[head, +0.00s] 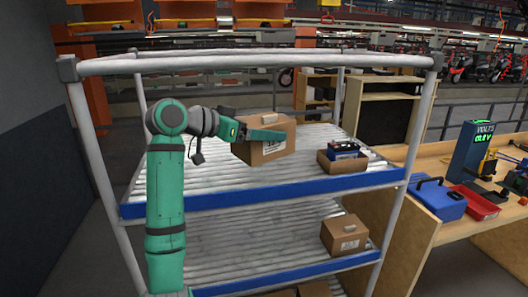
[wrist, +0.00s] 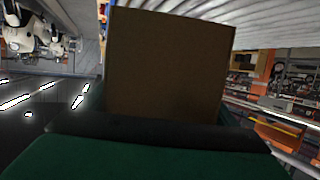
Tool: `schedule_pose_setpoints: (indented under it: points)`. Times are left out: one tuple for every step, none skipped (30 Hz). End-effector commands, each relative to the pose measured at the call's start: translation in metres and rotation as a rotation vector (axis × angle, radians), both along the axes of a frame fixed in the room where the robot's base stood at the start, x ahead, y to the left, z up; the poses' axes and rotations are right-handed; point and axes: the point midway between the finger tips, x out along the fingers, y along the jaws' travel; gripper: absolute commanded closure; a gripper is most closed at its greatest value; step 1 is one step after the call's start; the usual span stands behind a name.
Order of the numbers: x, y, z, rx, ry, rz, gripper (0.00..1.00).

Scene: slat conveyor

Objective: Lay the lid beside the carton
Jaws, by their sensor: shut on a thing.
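The lid, a brown cardboard box-shaped piece with a white label (head: 272,150), is in my gripper (head: 264,128). The gripper is shut on it, with one green finger across its near side. The lid appears raised over the slats, slightly tilted; its underside is hidden. In the wrist view the lid (wrist: 168,65) is a plain brown face filling the middle, above my dark finger pad. The open carton (head: 342,167) stands on the upper shelf to the right of the lid, apart from it, with dark and blue contents showing above its rim.
The upper slat shelf (head: 215,178) is bare left of the carton, with a blue front edge. Grey frame posts and a top rail surround it. A closed carton (head: 345,236) stands on the lower shelf. A bench at right holds a blue toolbox (head: 438,199) and red tray (head: 474,205).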

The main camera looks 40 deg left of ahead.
Motion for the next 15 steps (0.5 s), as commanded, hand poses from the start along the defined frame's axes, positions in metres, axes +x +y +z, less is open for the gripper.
schedule_pose_setpoints:
  points:
    - [0.007,0.003,-0.011,-0.004,0.001,-0.002,0.4]
    - [0.01,0.005,-0.015,-0.005,0.002,0.0,0.4]
    - [0.015,0.008,-0.021,-0.004,0.0,0.0,0.4]
    - [0.017,0.009,-0.025,-0.004,0.0,0.0,0.4]
    - [0.02,0.01,-0.028,-0.003,0.0,0.0,0.4]
    - [0.022,0.011,-0.032,-0.002,0.0,0.0,0.4]
    - [0.024,0.013,-0.034,-0.003,0.0,0.0,0.4]
    - [0.025,0.014,-0.036,-0.002,0.0,0.001,0.4]
    - [0.026,0.016,-0.038,-0.002,-0.001,0.003,0.4]
    - [0.027,0.016,-0.039,-0.001,-0.001,0.002,0.4]
    - [0.027,0.017,-0.04,-0.001,-0.001,0.002,0.4]
    - [0.028,0.017,-0.041,0.0,-0.001,0.003,0.4]
    - [0.03,0.018,-0.043,0.0,-0.001,0.003,0.4]
    - [0.031,0.018,-0.045,-0.001,0.0,0.003,0.4]
    - [0.033,0.02,-0.048,-0.003,0.001,0.003,0.4]
